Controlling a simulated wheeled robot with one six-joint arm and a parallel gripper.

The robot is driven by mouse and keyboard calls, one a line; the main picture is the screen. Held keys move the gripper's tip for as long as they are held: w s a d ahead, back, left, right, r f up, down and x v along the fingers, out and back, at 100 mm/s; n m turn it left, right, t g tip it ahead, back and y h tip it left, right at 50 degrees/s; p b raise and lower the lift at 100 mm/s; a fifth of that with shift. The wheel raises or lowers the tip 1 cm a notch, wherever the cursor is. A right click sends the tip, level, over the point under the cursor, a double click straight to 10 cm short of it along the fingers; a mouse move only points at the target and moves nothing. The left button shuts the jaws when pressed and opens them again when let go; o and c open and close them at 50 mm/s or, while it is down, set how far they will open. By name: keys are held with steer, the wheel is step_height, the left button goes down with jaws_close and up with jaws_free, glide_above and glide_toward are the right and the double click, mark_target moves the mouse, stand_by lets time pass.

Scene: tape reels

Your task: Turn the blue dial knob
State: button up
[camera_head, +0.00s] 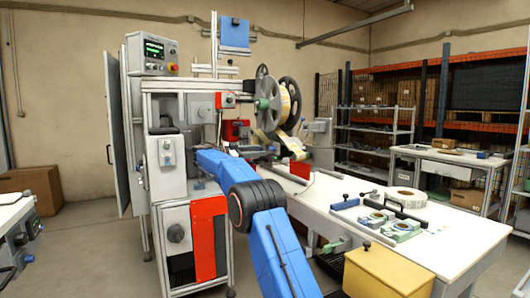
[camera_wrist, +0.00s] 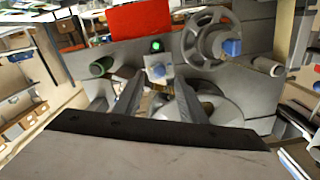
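In the wrist view, a small blue knob (camera_wrist: 158,71) sits on a grey plate just below a lit green button. A larger blue piece (camera_wrist: 232,47) sits at the hub of a grey spoked wheel to the right. I cannot tell for certain which one is the dial knob. My gripper (camera_wrist: 159,82) is open. Its two grey fingers reach toward the plate, and the small blue knob shows between their tips. No contact is visible. In the head view my blue arm reaches toward the machine and hides the gripper and the knob.
A grey-black roller (camera_wrist: 102,67) and a pale roller (camera_wrist: 268,66) stick out on either side of the fingers. A red panel (camera_wrist: 140,18) is above. In the head view, the reel machine (camera_head: 180,105) stands beside a white worktable (camera_head: 330,205).

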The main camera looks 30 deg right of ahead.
steer(key=a, duration=1.1)
steer(key=shift+s+a, duration=0.15)
steer(key=shift+s, duration=0.05)
steer(key=s+d+f+n+t+y, duration=0.15)
steer(key=s+n+y, duration=0.4)
steer(key=s, duration=1.05)
steer(key=s+d+f+n+t+y, duration=0.1)
steer(key=s+d+f+n+y, duration=0.2)
steer(key=s+n, duration=0.85)
steer(key=s+a+f+n+y, duration=0.1)
steer(key=s+a+f+y, duration=0.2)
steer(key=s+f, duration=0.5)
steer(key=s+a+f+n+t+y, duration=0.1)
steer(key=s+a+f+y, duration=0.2)
steer(key=s, duration=1.6)
steer(key=s+a+f+n+y, duration=0.2)
steer(key=s+a+f, duration=0.5)
steer(key=s+f, duration=0.6)
steer(key=shift+s+a+t+y, duration=0.15)
steer(key=shift+a+t+y, duration=0.2)
steer(key=shift+y, duration=0.4)
